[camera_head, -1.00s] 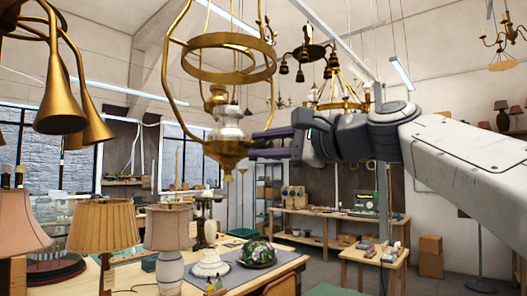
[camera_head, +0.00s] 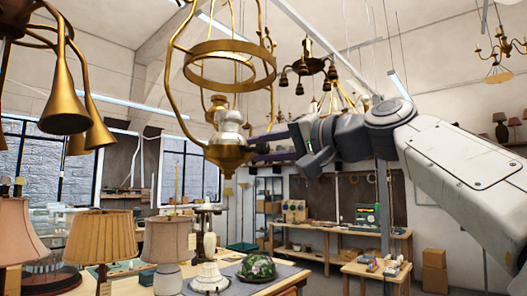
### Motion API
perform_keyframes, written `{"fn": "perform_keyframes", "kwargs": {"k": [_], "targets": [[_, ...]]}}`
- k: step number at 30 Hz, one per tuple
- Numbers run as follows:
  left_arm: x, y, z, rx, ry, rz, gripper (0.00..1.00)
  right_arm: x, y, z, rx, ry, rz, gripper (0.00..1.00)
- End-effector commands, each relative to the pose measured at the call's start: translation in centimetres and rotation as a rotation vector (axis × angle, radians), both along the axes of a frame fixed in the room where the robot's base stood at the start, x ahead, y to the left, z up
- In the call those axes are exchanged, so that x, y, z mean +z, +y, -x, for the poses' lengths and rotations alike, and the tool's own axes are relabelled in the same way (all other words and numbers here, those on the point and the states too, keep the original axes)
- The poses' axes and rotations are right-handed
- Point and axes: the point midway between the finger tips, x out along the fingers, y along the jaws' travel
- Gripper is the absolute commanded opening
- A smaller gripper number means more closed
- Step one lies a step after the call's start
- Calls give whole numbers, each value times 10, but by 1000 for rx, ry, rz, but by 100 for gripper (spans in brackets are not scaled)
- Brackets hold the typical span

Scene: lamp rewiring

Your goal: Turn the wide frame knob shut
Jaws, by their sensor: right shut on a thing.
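A brass hanging lamp with a wide ring frame (camera_head: 228,84) hangs in the upper middle of the head view. Inside the frame are a silver-grey burner part (camera_head: 229,124) and a brass bowl (camera_head: 228,156) below it. My right gripper (camera_head: 257,149) reaches in from the right, its dark purple fingers level with the lamp's burner and bowl. It is shut at the lamp's right side. The knob itself is not clearly visible; the fingers appear to cover it. My left gripper is not in view.
Brass horn-shaped shades (camera_head: 68,100) hang at the left. Shaded table lamps (camera_head: 101,236) stand on the bench below, with a white shade (camera_head: 209,278) and a green stained-glass shade (camera_head: 257,266).

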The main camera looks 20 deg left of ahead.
Motion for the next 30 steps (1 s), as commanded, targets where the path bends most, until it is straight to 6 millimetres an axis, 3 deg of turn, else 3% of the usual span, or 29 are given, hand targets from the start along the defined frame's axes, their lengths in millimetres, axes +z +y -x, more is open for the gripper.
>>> {"fn": "perform_keyframes", "kwargs": {"k": [23,24,25,26,30], "targets": [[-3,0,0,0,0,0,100,-2,0,-1,1,-91,38,0],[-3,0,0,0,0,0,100,-2,0,-1,1,-91,38,41],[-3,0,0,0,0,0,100,-2,0,-1,1,-91,38,53],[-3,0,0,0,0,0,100,-2,0,-1,1,-90,38,60],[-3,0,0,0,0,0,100,-1,0,-1,1,-91,36,60]]}}
